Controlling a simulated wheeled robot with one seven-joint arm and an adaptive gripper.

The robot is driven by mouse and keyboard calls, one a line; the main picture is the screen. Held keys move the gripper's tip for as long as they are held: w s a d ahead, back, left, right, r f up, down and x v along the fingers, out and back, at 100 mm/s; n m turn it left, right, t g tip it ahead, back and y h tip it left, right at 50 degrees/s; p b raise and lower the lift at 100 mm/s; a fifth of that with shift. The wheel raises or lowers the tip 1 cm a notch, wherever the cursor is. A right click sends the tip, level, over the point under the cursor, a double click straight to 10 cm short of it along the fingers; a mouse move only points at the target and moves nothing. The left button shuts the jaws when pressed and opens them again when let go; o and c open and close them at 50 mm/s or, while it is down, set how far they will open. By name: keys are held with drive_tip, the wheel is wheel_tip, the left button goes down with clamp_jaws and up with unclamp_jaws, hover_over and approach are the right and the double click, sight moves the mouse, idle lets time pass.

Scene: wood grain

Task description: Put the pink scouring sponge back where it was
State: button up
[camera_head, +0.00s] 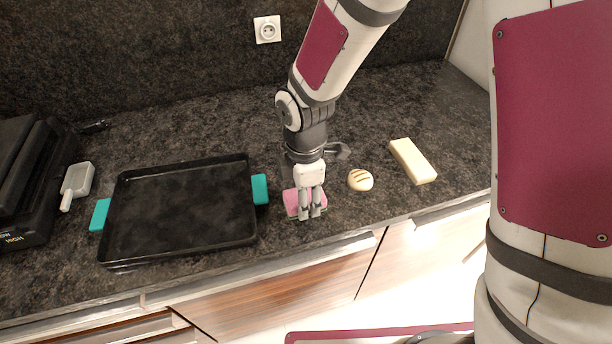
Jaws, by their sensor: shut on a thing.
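The pink scouring sponge (291,203) is at the counter's front part, just right of the black tray's right teal handle. My gripper (311,214) points down over it, with its fingers shut on the sponge. The fingers hide part of the sponge. A thin darker green edge shows under the pink. I cannot tell whether the sponge rests on the counter or is slightly above it.
A black baking tray (131,246) with teal handles lies to the left. A bread roll (360,180) and a pale block (412,161) lie to the right. A small white scoop (78,181) and a black appliance (28,215) are far left. The counter's front edge is close.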

drive_tip(key=w, duration=0.4)
drive_tip(key=shift+w+d+f, duration=0.1)
drive_tip(key=shift+d+f, duration=0.05)
drive_tip(key=shift+f, duration=0.1)
drive_tip(key=shift+f+p, duration=0.4)
drive_tip(key=shift+f, duration=1.3)
drive_tip(key=shift+f, duration=0.1)
drive_tip(key=o, duration=1.2)
